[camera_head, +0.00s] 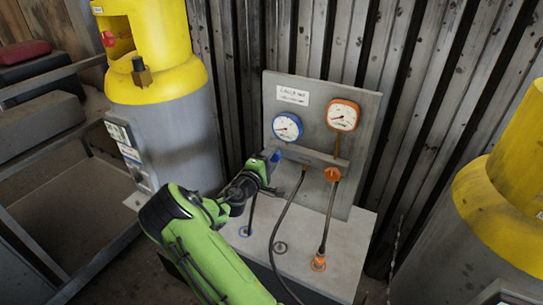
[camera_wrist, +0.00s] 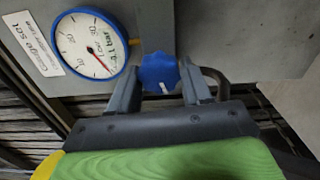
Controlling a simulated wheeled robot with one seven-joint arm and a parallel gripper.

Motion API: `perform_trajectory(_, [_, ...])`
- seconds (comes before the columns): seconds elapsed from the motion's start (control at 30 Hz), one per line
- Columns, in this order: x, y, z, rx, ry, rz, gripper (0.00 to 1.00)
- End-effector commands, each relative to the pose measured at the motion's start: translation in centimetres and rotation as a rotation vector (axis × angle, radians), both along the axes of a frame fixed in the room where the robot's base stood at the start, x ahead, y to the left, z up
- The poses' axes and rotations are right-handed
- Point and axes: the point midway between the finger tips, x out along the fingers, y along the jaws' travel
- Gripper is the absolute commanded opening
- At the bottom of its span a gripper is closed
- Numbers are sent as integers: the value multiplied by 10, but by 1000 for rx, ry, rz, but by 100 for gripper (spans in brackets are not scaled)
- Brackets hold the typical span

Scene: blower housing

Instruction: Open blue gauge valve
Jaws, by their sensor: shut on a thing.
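The blue gauge valve is a blue knob (camera_wrist: 158,72) with a white mark on it. It sits just below the blue-rimmed gauge (camera_head: 287,127) on the upright grey panel (camera_head: 310,92). In the wrist view the blue-rimmed gauge (camera_wrist: 92,44) is left of the knob, and its red needle shows against a white dial. My gripper (camera_head: 268,163) reaches the knob from the front left. In the wrist view my gripper's two fingers (camera_wrist: 160,88) stand on either side of the knob and are shut on it. In the head view the knob is mostly hidden by the fingers.
An orange gauge (camera_head: 343,115) and an orange valve knob (camera_head: 332,174) are on the panel's right. Hoses run down to the grey base top (camera_head: 338,228). A yellow-topped cylinder (camera_head: 165,130) stands at left, another (camera_head: 500,190) at right. Corrugated wall is behind.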

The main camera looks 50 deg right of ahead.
Motion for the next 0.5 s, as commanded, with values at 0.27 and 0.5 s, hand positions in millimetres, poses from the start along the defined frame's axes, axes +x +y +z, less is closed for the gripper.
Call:
perform_trajectory(0.27, [1, 1, -1, -8, 28, 2, 18])
perform_trajectory(0.5, [1, 1, -1, -7, 28, 3, 18])
